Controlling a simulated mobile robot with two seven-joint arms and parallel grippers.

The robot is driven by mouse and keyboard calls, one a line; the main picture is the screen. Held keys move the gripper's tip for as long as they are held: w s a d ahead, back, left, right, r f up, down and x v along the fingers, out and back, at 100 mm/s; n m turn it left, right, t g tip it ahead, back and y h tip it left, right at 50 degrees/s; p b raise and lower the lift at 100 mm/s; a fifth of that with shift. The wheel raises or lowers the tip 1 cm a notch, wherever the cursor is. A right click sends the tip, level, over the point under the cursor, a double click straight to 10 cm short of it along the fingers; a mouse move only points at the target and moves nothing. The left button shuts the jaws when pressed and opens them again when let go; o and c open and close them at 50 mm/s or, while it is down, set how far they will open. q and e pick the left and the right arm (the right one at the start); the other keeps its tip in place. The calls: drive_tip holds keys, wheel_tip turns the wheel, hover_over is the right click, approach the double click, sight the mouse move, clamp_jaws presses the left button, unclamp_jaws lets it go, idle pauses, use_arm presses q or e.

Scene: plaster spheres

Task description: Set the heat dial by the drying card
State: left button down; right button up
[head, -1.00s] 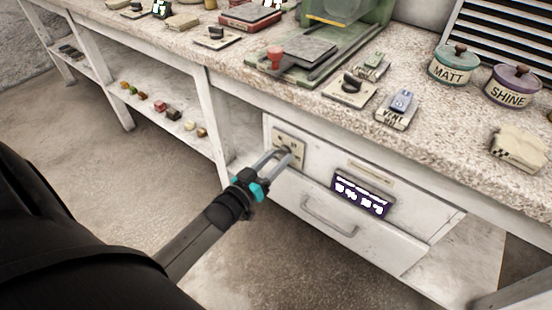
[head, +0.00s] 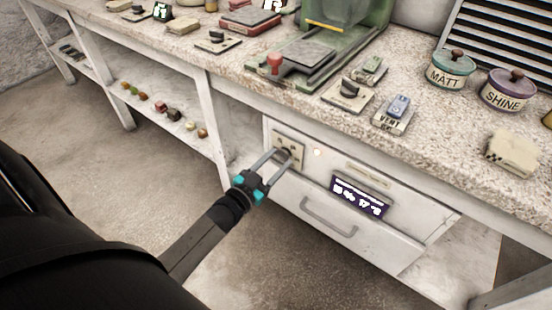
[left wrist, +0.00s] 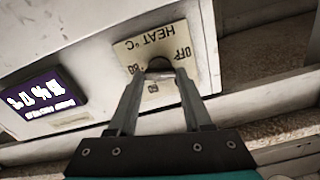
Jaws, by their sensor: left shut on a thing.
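The heat dial's cream plate (head: 279,136) is on the front of the white cabinet under the bench. In the left wrist view the plate (left wrist: 140,47) reads HEAT °C and OFF, upside down, with numbers partly hidden by the fingers. My left gripper (head: 281,156) is shut on the dark dial knob (left wrist: 158,65), one finger on either side. The knob's exact pointing is hidden. A dark purple panel (head: 359,195) with white writing is right of the dial. The writing is too blurred to read, and I cannot tell which thing is the drying card. My right gripper is not in view.
A small lamp (head: 317,152) glows right of the dial. A drawer handle (head: 329,217) sticks out below. Above, the bench top holds a black-knobbed switch (head: 348,94), a VENT switch (head: 394,115), and MATT (head: 451,69) and SHINE (head: 507,90) pots.

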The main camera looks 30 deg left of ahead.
use_arm(q)
drive_tip(key=m, duration=0.4)
drive_tip(key=shift+f+m+p, duration=0.1)
drive_tip(key=shift+m+p, duration=0.2)
drive_tip(key=shift+m, duration=1.6)
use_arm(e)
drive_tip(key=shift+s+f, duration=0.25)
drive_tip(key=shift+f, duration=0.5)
use_arm(q)
drive_tip(key=shift+m, duration=0.3)
drive_tip(key=shift+c, duration=1.6)
unclamp_jaws()
drive_tip(key=shift+s, duration=0.1)
drive_tip(key=shift+s, duration=0.15)
drive_tip(key=s+a+p, duration=0.1)
drive_tip(key=s+p, duration=0.2)
drive_tip(key=s, duration=1.1)
drive_tip(key=shift+s+p, duration=0.4)
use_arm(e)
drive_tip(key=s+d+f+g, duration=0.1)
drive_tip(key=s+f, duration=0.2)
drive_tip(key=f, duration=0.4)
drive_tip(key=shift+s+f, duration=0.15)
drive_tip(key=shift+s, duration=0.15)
